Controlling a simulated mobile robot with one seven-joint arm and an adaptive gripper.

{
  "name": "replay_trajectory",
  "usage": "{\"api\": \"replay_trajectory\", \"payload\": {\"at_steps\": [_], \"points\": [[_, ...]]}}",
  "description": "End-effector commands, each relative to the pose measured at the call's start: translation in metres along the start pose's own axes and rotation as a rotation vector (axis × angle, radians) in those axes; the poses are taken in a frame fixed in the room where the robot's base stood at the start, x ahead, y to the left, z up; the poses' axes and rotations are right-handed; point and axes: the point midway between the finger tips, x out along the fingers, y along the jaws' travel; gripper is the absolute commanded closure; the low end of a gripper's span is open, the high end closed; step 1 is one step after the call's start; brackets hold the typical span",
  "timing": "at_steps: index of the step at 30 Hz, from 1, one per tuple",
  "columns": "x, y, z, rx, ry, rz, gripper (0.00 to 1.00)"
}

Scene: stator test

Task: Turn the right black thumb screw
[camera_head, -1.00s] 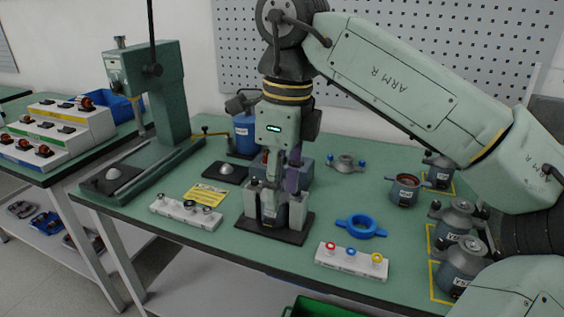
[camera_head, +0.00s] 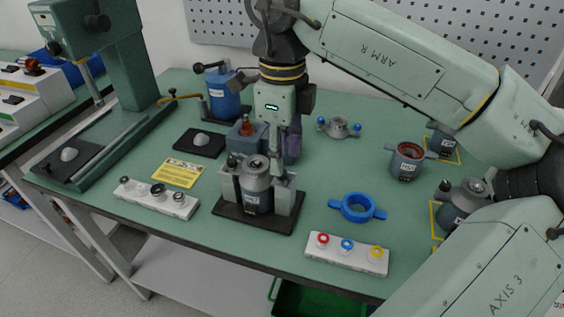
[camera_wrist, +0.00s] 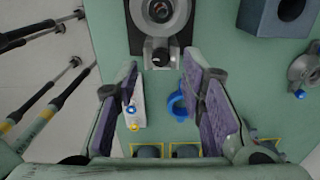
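A grey canister (camera_head: 257,182) stands upright in a clamp fixture on a black base (camera_head: 228,210); the fixture also shows at the top of the wrist view (camera_wrist: 134,42). The left black thumb screw (camera_head: 232,160) sits on the fixture's left block. My gripper (camera_head: 286,152) points down over the fixture's right side. In the wrist view its purple-padded fingers (camera_wrist: 160,75) are apart and empty, with the screw showing between their tips; the height gap is unclear.
A white strip with coloured rings (camera_head: 346,254) and a blue two-handled ring (camera_head: 357,208) lie right of the fixture. Another white strip (camera_head: 156,198) and a yellow card (camera_head: 179,173) lie left. A green press (camera_head: 125,70) stands at the left. Behind is a blue container (camera_head: 224,97).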

Motion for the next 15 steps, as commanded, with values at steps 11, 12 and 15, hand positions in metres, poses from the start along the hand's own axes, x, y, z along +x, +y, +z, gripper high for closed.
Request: {"api": "replay_trajectory", "payload": {"at_steps": [11, 12, 15], "points": [[0.038, 0.001, 0.000, -0.001, -0.002, 0.001, 0.64], [0.039, 0.001, 0.000, -0.001, -0.002, 0.000, 0.64], [0.039, 0.001, 0.000, -0.001, -0.002, 0.000, 0.64]]}}
